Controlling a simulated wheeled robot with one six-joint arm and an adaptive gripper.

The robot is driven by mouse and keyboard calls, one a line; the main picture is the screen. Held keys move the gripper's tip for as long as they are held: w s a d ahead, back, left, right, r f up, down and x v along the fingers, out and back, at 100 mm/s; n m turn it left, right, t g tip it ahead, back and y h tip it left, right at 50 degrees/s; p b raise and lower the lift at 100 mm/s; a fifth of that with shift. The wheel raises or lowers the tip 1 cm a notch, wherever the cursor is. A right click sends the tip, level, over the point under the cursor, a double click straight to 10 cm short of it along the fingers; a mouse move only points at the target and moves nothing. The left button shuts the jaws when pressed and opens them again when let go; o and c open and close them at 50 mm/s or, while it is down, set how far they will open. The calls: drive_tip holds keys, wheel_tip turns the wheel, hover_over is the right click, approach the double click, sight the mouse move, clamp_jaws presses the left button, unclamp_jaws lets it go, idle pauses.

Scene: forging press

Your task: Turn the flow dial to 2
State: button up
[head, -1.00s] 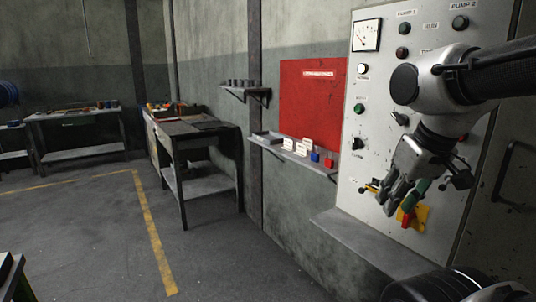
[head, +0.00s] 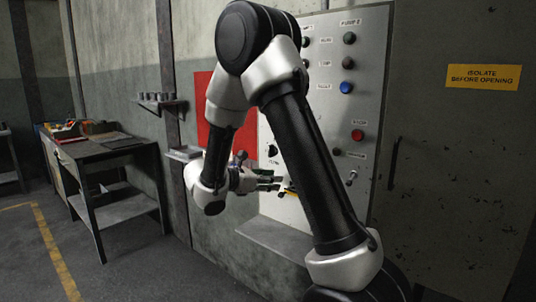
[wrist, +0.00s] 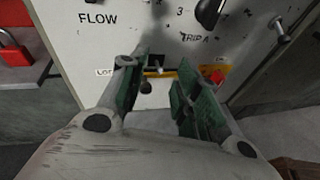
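The panel (head: 375,80) carries the controls. A black knob (head: 272,150) with a small label below it, likely the flow dial, sits left of my arm in the head view. In the wrist view the FLOW label (wrist: 98,18) is at the upper left, with a "3" (wrist: 180,12) to its right; the dial's pointer and setting cannot be read. My gripper (head: 268,182) is below the knob in the head view, near the panel. In the wrist view my gripper (wrist: 160,92) has its green-padded fingers apart, with nothing held between them.
A black knob (wrist: 210,10) is above the TRIP A label (wrist: 195,38). Between my fingertips in the picture is a small lever (wrist: 156,66); a red and yellow part (wrist: 217,75) is right of it. A red padlock (wrist: 13,52) is at left. A ledge (head: 275,238) juts out below the panel.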

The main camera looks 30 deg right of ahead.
drive_tip(key=w+a+r+n+t+h, duration=0.2)
drive_tip(key=w+a+r+n+t, duration=0.15)
drive_tip(key=w+r+t, duration=0.2)
drive_tip(key=x, duration=0.8)
drive_tip(key=shift+d+r+n+g, duration=0.25)
drive_tip(key=shift+d+n+g, duration=0.1)
drive_tip(key=shift+n+g, duration=0.1)
clamp_jaws()
